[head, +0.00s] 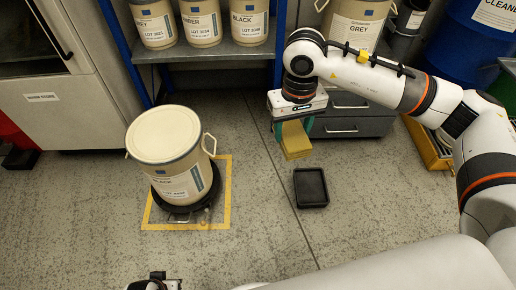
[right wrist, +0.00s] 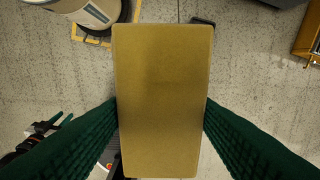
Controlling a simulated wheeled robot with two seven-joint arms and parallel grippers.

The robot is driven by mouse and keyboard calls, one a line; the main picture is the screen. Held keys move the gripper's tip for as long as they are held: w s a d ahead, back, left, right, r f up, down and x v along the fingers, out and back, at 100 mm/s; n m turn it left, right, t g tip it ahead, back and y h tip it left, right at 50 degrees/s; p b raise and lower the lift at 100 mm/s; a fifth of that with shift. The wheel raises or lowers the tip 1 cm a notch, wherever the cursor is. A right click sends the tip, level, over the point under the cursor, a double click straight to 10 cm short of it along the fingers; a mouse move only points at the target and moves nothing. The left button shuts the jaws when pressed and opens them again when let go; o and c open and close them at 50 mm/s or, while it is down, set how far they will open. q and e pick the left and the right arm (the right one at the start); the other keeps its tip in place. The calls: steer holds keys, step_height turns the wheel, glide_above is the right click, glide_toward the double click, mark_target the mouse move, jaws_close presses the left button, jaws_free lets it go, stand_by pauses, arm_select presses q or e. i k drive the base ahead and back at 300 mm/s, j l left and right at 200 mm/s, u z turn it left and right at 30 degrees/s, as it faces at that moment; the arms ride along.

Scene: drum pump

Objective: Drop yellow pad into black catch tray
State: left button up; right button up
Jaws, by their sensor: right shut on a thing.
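The yellow pad (head: 296,145) is a flat rectangular block held in the air by my right gripper (head: 293,127). In the right wrist view the pad (right wrist: 162,100) fills the middle, with a green finger pressed against each long side. The black catch tray (head: 311,188) is a small shallow tray lying on the floor, empty, just below and slightly right of the pad in the head view. In the right wrist view the pad hides most of what lies beneath it. Part of my left gripper (head: 155,283) shows at the bottom edge of the head view; its fingers are not clear.
A cream drum (head: 167,148) stands on a black dolly inside a yellow floor square (head: 224,212). Behind are a shelf (head: 214,51) of labelled drums and a grey drawer unit (head: 350,122). A blue drum (head: 470,45) stands at right. The floor around the tray is clear.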

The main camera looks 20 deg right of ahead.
mark_target(314, 189)
steer(key=z, duration=1.15)
steer(key=i+l+u, duration=0.15)
steer(key=u, duration=0.25)
steer(key=i+l+u, duration=0.1)
steer(key=u, duration=0.3)
steer(key=l+u, duration=0.4)
steer(key=i+l+u, duration=0.1)
steer(key=u, duration=0.3)
steer(key=k+l, duration=0.05)
steer(key=l, duration=0.05)
